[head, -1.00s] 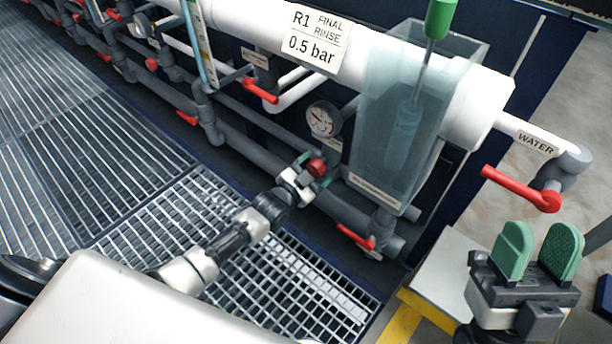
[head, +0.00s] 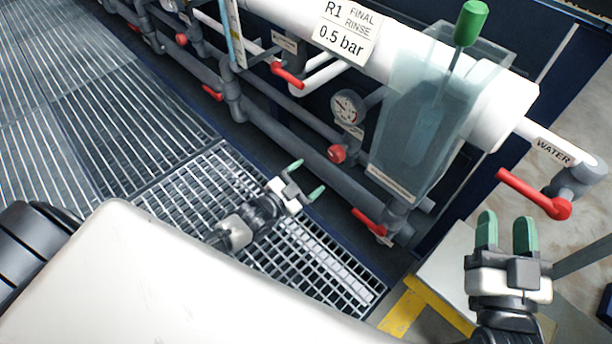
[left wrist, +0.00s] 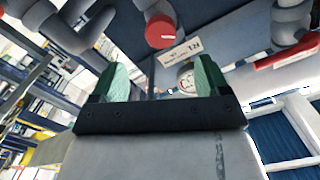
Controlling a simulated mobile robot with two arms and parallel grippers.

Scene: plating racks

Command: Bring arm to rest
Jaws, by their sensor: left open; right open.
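My left gripper (head: 305,179) is open and empty over the floor grating, short of the pipes. Its green fingertips also show in the left wrist view (left wrist: 155,82), spread apart with nothing between them. A round red knob (head: 337,154) sits on the pipework below a pressure gauge (head: 347,106), apart from the left gripper. The red knob also shows in the left wrist view (left wrist: 160,31), beyond the fingertips. My right gripper (head: 506,232) is open and empty at the lower right, fingers pointing up, below the red lever of the water pipe.
Grey pipes with red levers (head: 369,222) run along the rack. A clear tank (head: 425,120) with a green-handled rod stands at the right. A red lever (head: 533,193) sits on the water pipe (head: 553,153). Open grating (head: 130,120) lies left of the rack.

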